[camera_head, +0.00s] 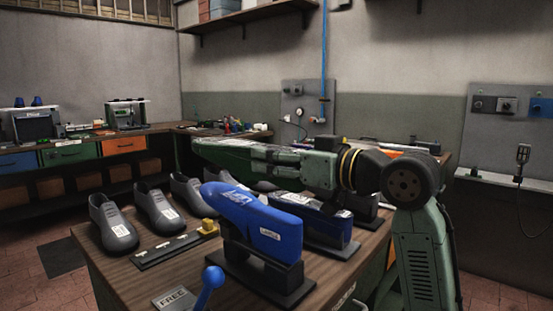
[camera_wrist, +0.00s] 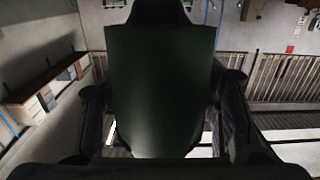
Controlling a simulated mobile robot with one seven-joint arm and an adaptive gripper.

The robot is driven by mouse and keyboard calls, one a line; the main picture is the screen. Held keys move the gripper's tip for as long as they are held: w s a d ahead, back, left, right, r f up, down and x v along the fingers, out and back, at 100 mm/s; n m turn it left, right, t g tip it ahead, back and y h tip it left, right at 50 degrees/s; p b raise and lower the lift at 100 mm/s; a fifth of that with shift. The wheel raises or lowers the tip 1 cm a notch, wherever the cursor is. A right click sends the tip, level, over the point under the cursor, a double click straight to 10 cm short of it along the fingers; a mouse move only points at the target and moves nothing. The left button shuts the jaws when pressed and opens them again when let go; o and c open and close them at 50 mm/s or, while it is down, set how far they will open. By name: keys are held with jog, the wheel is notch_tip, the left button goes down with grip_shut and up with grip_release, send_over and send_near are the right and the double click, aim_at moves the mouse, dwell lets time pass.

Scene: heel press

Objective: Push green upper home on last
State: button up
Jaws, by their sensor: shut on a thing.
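A dark green piece, apparently the green upper (camera_wrist: 160,85), fills the middle of the wrist view. My gripper (camera_wrist: 165,100) is shut on it, with a dark finger on each side. In the head view my arm reaches left above the bench, and a tapered green form (camera_head: 222,152) at its far end looks like the same upper. The fingers are hard to make out there. A blue shoe-shaped form (camera_head: 245,214) with a white label stands tilted on a black stand, apart from the green piece. I cannot tell which form is the last for the green upper.
Grey shoes (camera_head: 112,222) stand in a row along the left of the wooden bench (camera_head: 125,268). A second blue form (camera_head: 316,222) stands right of the first, partly under my arm. A blue-knobbed lever (camera_head: 210,278) and a FREE plate (camera_head: 174,298) are at the front.

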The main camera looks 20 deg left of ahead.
jog(key=b, duration=0.5)
send_over(277, 221)
jog(key=w, duration=0.2)
jog(key=shift+a+f, duration=0.2)
jog(key=shift+f, duration=1.3)
jog(key=shift+a+f, duration=0.2)
jog(key=shift+f, duration=1.25)
jog(key=shift+f+b, duration=1.25)
jog(key=shift+f, duration=0.85)
jog(key=shift+f+b, duration=0.7)
jog(key=shift+f, duration=0.75)
jog(key=o, duration=1.4)
jog(key=v, duration=1.2)
